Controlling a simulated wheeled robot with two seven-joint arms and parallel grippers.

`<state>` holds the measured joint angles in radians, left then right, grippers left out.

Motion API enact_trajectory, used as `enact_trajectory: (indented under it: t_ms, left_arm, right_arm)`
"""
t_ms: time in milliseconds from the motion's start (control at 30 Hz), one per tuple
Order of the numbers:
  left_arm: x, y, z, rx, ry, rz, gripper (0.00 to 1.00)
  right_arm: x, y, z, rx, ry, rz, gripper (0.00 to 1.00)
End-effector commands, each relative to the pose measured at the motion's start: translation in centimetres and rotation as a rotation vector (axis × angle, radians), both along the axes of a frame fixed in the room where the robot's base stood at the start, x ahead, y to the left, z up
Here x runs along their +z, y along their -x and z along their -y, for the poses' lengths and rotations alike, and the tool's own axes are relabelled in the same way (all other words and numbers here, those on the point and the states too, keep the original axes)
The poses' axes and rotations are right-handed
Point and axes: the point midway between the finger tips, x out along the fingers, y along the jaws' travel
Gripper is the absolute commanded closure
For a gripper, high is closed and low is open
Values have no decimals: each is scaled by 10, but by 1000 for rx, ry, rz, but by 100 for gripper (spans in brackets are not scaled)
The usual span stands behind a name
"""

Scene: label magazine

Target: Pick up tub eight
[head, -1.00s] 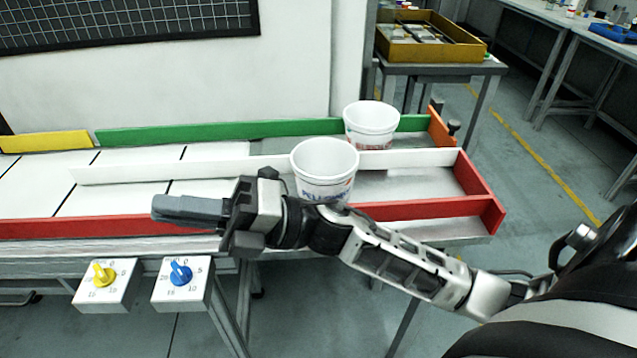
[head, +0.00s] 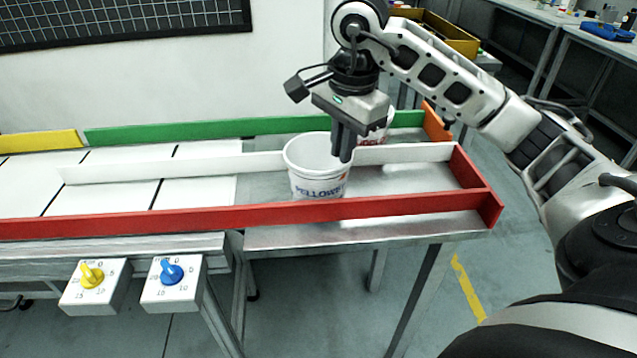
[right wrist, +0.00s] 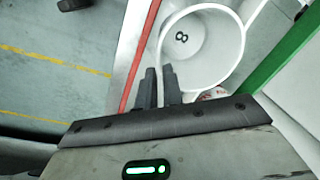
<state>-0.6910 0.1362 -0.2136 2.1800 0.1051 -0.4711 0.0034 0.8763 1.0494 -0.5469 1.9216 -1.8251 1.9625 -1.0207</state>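Tub eight (head: 317,180) is a white tub with blue lettering, upright in the front lane between the red rail and white divider. The right wrist view shows a tub from above with a black 8 on its inside floor (right wrist: 203,62); I take it for this front tub. My right gripper (head: 343,155) points down at the tub's right rim. In the right wrist view its fingers (right wrist: 160,75) stand a narrow gap apart by the rim. I cannot tell whether they straddle the wall. My left gripper is not in view.
A second white tub (head: 381,133) stands in the back lane, mostly hidden behind my gripper. A red rail (head: 215,217), white divider (head: 410,152), green rail (head: 200,130) and orange end piece (head: 436,121) bound the lanes. Two dial boxes (head: 93,288) (head: 172,285) hang in front.

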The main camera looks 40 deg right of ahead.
Motion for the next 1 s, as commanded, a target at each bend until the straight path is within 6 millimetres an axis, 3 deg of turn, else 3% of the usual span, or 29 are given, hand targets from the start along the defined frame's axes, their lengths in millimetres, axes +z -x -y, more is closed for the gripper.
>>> enact_trajectory:
  t_ms: [133,433,700,1000]
  left_arm:
    - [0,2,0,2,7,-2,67]
    - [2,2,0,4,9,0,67]
    - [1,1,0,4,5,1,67]
    - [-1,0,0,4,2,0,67]
  right_arm:
    - [-29,-2,0,-1,-2,-4,92]
    - [-52,-4,0,0,-2,-2,92]
    - [-90,-7,0,-2,-4,-3,92]
    - [-96,-8,1,-2,-2,1,92]
